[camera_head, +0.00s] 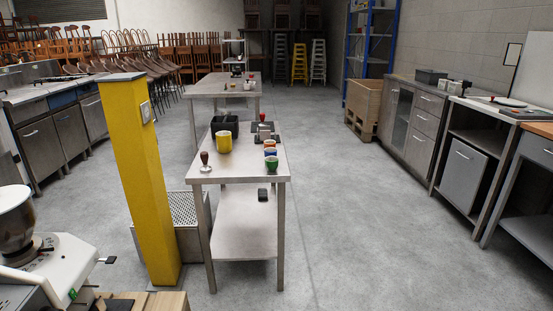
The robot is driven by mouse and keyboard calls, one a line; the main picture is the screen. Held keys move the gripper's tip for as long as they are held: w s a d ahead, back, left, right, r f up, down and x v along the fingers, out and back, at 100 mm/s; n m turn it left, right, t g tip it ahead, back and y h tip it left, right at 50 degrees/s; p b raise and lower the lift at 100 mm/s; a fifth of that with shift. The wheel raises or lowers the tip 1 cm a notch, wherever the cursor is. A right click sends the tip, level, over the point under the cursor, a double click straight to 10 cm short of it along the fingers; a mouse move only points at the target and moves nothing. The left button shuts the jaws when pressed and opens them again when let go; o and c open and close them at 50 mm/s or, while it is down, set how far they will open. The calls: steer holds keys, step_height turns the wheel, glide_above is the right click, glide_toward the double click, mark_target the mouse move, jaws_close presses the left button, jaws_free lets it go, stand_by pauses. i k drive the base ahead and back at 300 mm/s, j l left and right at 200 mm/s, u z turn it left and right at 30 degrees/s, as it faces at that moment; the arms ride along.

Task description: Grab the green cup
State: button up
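The green cup (271,164) is small and stands at the near right corner of a narrow steel table (238,170) in the middle of the view. Small blue and orange cups (270,151) stand close behind it. A larger yellow container (224,141) and a tamper with a brown handle (205,161) stand to its left. My gripper is not in view.
A yellow post (144,185) stands left of the table, with a perforated metal box (183,215) between them. A white machine (45,265) is at the lower left. Steel counters (415,120) line the right wall. The grey floor (370,230) right of the table is clear.

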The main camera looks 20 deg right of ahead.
mark_target(272, 164)
steer(key=i+l, duration=1.1)
steer(key=i+l+z, duration=0.1)
steer(key=i+l, duration=0.95)
steer(key=i, duration=0.1)
